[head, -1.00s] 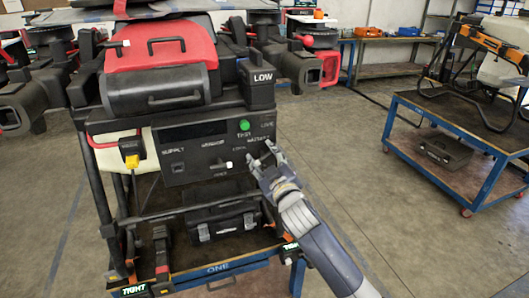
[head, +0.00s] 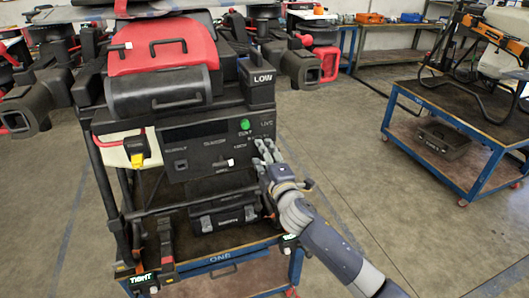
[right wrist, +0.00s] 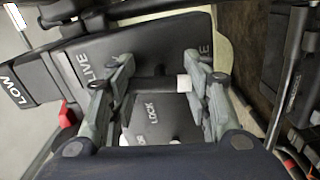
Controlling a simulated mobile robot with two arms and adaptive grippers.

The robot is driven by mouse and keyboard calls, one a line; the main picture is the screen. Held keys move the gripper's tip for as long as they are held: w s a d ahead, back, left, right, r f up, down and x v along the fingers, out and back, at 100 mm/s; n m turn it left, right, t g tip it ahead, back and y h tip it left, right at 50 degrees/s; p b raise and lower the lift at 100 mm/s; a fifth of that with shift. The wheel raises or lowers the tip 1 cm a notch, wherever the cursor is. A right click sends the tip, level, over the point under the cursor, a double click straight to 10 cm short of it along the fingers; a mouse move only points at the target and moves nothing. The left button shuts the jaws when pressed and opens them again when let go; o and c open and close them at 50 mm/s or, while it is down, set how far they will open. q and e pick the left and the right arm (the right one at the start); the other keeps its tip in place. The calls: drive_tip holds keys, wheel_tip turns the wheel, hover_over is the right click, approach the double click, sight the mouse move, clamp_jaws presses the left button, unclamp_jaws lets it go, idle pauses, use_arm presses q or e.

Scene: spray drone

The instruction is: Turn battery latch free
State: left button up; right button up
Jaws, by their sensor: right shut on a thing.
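The spray drone's dark control panel (head: 208,150) faces me, with white lettering and a green light. My right gripper (head: 264,150) is at the panel's right end. In the right wrist view, a black latch bar (right wrist: 160,84) with a white tip (right wrist: 184,83) lies between the fingers of this gripper (right wrist: 163,88), above a block marked LOCK (right wrist: 155,115). The gripper is shut on this latch. The head view does not show the held latch clearly, as the fingers cover it. My left gripper is not in view.
A black box marked LOW (head: 258,82) stands above the gripper. A red-topped tank (head: 160,75) is at upper left. A small white-tipped piece (head: 230,162) sits on the panel left of the gripper. A blue-framed cart (head: 455,120) stands at right, with clear floor between.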

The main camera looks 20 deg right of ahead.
drive_tip(key=shift+n, duration=0.7)
drive_tip(key=shift+a, duration=0.1)
drive_tip(key=o, duration=1.1)
drive_tip(key=s, duration=1.2)
drive_tip(key=shift+d, duration=0.2)
